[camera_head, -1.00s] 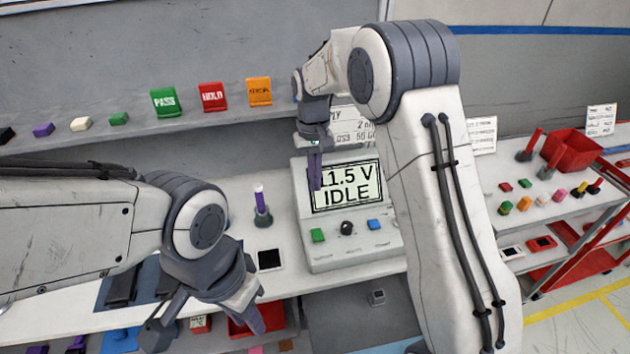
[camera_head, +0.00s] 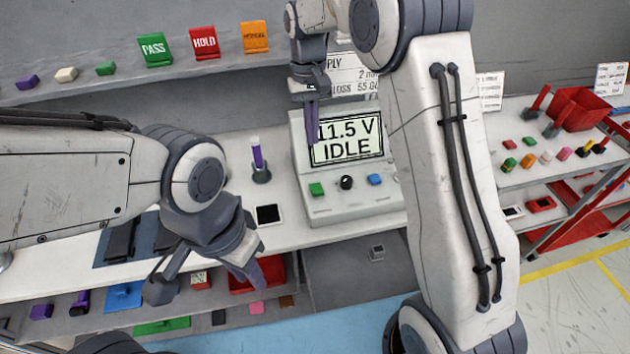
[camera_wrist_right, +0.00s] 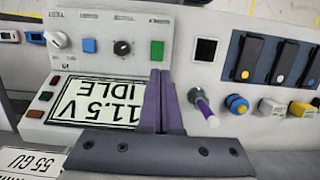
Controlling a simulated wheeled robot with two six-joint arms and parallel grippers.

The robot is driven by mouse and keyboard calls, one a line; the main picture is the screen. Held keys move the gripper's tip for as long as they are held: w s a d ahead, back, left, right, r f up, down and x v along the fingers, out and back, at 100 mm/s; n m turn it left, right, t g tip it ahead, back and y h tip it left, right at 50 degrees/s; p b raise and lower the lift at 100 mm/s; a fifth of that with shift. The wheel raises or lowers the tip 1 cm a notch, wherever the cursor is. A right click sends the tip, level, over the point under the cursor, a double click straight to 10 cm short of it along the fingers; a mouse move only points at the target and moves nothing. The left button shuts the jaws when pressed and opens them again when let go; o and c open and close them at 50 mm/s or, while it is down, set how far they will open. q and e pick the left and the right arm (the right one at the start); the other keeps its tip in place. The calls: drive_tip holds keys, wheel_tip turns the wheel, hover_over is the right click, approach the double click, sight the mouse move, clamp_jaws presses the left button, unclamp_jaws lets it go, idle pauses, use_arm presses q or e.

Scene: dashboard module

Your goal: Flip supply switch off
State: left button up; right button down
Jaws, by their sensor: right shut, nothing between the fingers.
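The power supply unit (camera_head: 350,207) is a pale box on the bench, its display (camera_head: 346,148) reading "11.5 V IDLE". Its sloped front carries a green square control (camera_head: 317,189), a black round knob (camera_head: 346,183) and a blue square control (camera_head: 375,179). The right wrist view also shows a white knob (camera_wrist_right: 57,39); its labels are too small to read surely. My right gripper (camera_head: 313,137) is shut and empty, pointing down before the display's left edge; its fingers (camera_wrist_right: 159,78) appear apart from the controls. My left gripper (camera_head: 205,288) is open and empty, low at the bench's front edge.
A purple-handled tool (camera_head: 258,158) stands left of the unit, near a black-faced tile (camera_head: 268,214). PASS (camera_head: 155,50), HOLD (camera_head: 205,43) and orange blocks line the shelf above. A red bin (camera_head: 578,108) stands right. My right arm covers the unit's right side.

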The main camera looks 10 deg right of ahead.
sight(315, 192)
drive_tip(key=shift+f, duration=0.1)
drive_tip(key=s+f+p, duration=0.1)
drive_tip(key=f, duration=0.3)
drive_tip(key=f+p, duration=0.1)
drive_tip(key=f, duration=0.4)
drive_tip(key=s+f+p, duration=0.1)
drive_tip(key=f, duration=0.3)
drive_tip(key=shift+s+f, duration=0.3)
drive_tip(key=shift+s, duration=0.05)
